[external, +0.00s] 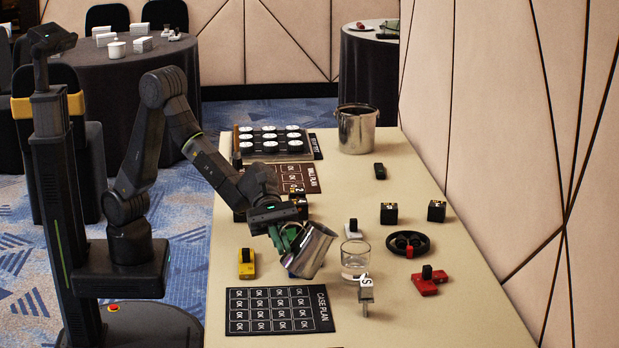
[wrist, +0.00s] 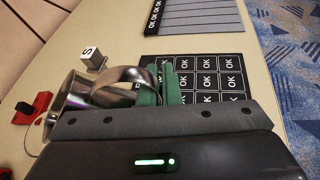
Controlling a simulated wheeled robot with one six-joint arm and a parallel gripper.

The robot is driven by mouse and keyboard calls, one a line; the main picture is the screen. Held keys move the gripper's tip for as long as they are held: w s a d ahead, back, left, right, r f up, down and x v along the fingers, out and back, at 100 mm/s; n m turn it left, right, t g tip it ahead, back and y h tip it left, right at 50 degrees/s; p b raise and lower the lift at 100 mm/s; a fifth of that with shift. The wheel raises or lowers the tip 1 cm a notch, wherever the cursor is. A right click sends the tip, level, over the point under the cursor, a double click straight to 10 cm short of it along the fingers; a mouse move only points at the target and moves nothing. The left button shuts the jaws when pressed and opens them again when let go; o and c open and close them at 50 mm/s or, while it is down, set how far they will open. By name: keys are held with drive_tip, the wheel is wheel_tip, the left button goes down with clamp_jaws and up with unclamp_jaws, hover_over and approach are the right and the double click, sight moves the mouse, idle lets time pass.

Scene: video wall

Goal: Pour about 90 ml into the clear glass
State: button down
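A shiny metal pitcher (external: 311,252) is held above the table, tilted with its mouth toward the right. My gripper (external: 288,238), with green fingers, is shut on the pitcher's left side. In the wrist view the green fingers (wrist: 170,86) grip beside the pitcher (wrist: 72,98). The clear glass (external: 355,260) stands upright on the table just right of the pitcher. It seems to have some clear liquid in its lower part. No stream between pitcher and glass can be made out. I cannot make out the glass in the wrist view.
A black ring-shaped object (external: 408,243) and a red block (external: 428,282) are to the right. A yellow block (external: 246,264) and the case plan board (external: 240,323) lie left. A metal pot (external: 357,130) stands behind.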

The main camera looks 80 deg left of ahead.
drive_tip(key=s+f+m+b, duration=0.1)
drive_tip(key=b, duration=0.4)
drive_tip(key=s+f+m+t+b, duration=0.1)
drive_tip(key=f+b, duration=0.1)
drive_tip(key=b, duration=0.3)
drive_tip(key=s+d+f+m+t+b, duration=0.1)
drive_tip(key=b, duration=0.4)
drive_tip(key=shift+f+m+b, duration=0.25)
drive_tip(key=shift+m+b, duration=0.05)
drive_tip(key=shift+s+f+m+t+b, duration=0.3)
drive_tip(key=shift+m+t+b, duration=0.1)
drive_tip(key=shift+b, duration=0.15)
